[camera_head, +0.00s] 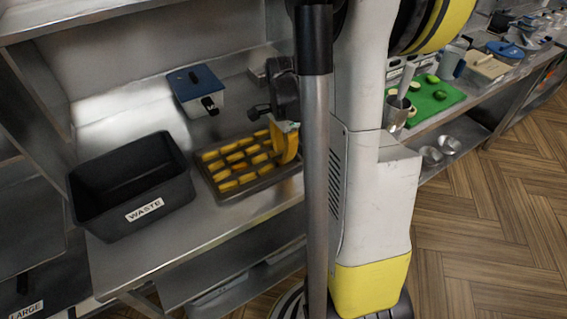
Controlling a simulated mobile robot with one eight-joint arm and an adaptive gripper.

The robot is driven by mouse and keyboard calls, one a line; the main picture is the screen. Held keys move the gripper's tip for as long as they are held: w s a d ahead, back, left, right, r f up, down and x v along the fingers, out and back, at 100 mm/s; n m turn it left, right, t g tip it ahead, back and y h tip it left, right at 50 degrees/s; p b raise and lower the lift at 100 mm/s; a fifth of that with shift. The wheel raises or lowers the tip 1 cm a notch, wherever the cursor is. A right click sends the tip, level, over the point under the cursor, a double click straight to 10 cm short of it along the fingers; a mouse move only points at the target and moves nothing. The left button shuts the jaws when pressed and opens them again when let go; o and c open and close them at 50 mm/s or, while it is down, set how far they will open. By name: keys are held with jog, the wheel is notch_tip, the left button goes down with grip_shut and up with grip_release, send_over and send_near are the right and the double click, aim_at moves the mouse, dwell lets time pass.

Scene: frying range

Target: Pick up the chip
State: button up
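Several yellow chips (237,168) lie in rows on a dark tray (222,194) on the steel counter. My gripper (272,122) is over the back right part of the tray, close to the chips there. Its dark body and a yellow curved part show, partly behind my column. I cannot tell whether its fingers are open or shut, or whether they touch a chip. The right end of the tray is hidden by my own body.
A black bin marked WASTE (130,185) stands left of the tray. A blue-lidded container (196,90) stands behind it. A green board (430,97) with cut pieces and a metal pot (396,113) are on the right counter. Bare counter (130,262) lies in front of the bin.

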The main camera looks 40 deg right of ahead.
notch_tip(320, 180, down, 3)
jog(key=shift+w+f+b, duration=0.1)
jog(key=shift+f+b, duration=0.1)
jog(key=shift+b, duration=0.3)
jog(key=shift+r, duration=0.1)
jog(key=c, duration=0.4)
jog(key=shift+r, duration=0.15)
jog(key=shift+r+p, duration=0.3)
jog(key=r+p, duration=0.1)
jog(key=r, duration=0.1)
jog(key=r+p, duration=0.1)
jog(key=r, duration=0.1)
jog(key=shift+s+d, duration=0.15)
jog(key=shift+s, duration=0.05)
jog(key=s+d+r+p, duration=0.1)
jog(key=s+d+r, duration=0.1)
jog(key=s+d+r+p, duration=0.1)
jog(key=s+d+r, duration=0.1)
jog(key=s+d, duration=0.1)
jog(key=s+d+r+p, duration=0.1)
jog(key=s+d+r, duration=0.1)
jog(key=d, duration=0.1)
jog(key=shift+s, duration=0.4)
